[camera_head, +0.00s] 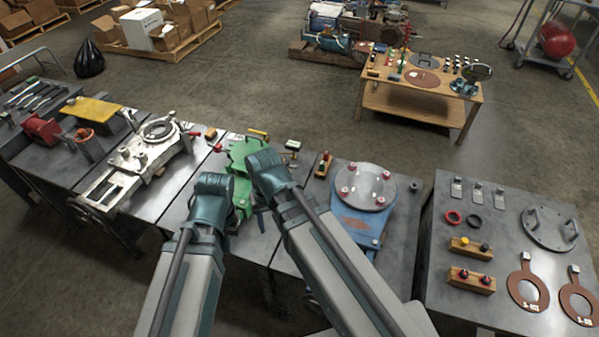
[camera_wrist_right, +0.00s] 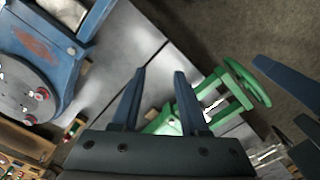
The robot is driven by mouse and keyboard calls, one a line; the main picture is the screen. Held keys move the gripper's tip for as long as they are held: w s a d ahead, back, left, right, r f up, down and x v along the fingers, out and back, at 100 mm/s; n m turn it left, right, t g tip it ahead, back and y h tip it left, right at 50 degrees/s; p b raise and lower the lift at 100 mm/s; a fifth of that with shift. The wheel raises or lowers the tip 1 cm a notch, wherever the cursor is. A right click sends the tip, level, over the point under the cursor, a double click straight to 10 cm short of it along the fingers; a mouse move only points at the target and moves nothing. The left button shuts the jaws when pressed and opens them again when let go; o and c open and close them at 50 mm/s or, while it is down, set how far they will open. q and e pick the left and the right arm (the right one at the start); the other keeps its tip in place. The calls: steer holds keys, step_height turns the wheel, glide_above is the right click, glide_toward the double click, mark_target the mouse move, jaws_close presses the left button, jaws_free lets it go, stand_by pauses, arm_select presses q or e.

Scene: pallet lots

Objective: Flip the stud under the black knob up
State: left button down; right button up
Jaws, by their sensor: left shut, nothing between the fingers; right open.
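A black knob (camera_head: 485,247) stands beside a yellow knob (camera_head: 464,240) on a wooden block (camera_head: 466,250) on the right-hand steel table. I cannot make out a stud under the black knob or which way it points. My right gripper (camera_wrist_right: 160,72) is open and empty in the right wrist view, its two fingers spread above the bench beside the green machine (camera_wrist_right: 180,122). My left arm's wrist (camera_head: 212,185) is over the green machine (camera_head: 245,150) in the head view. The left gripper's shut fingers are mostly hidden there. Both arms are far left of the black knob.
A second wooden block (camera_head: 470,283) with red knobs lies in front of the first. Brown gaskets (camera_head: 527,290), black and red rings, and a round plate with handles (camera_head: 550,228) share that table. The blue machine (camera_head: 360,222) stands between my arms and it.

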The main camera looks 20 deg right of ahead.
steer(key=w+d+f+m+y+b, duration=0.1)
steer(key=w+f+m, duration=0.1)
steer(key=w, duration=0.1)
steer(key=w+d+f+m+y+b, duration=0.1)
steer(key=w+d+f+m+b, duration=0.1)
steer(key=w+m, duration=0.1)
steer(key=w+d+f+m+t+y+b, duration=0.1)
steer(key=w+f+m+b, duration=0.1)
steer(key=w+m, duration=0.1)
steer(key=shift+w+d, duration=0.35)
steer(key=shift+w, duration=0.35)
jaws_close()
steer(key=w+d+f+m+t+y+b, duration=0.1)
steer(key=w+d+m+t+y+b, duration=0.1)
steer(key=w+d+m+b, duration=0.2)
steer(key=w+d+f+m+t+y+b, duration=0.1)
steer(key=w+d+m+b, duration=0.4)
steer(key=w+d+m, duration=0.5)
steer(key=d+m+t+y, duration=0.1)
steer(key=d+t, duration=0.1)
steer(key=d, duration=0.3)
steer(key=shift+d+m+t, duration=0.25)
steer(key=shift+m+t, duration=0.05)
steer(key=shift+m, duration=0.1)
steer(key=shift+f, duration=0.15)
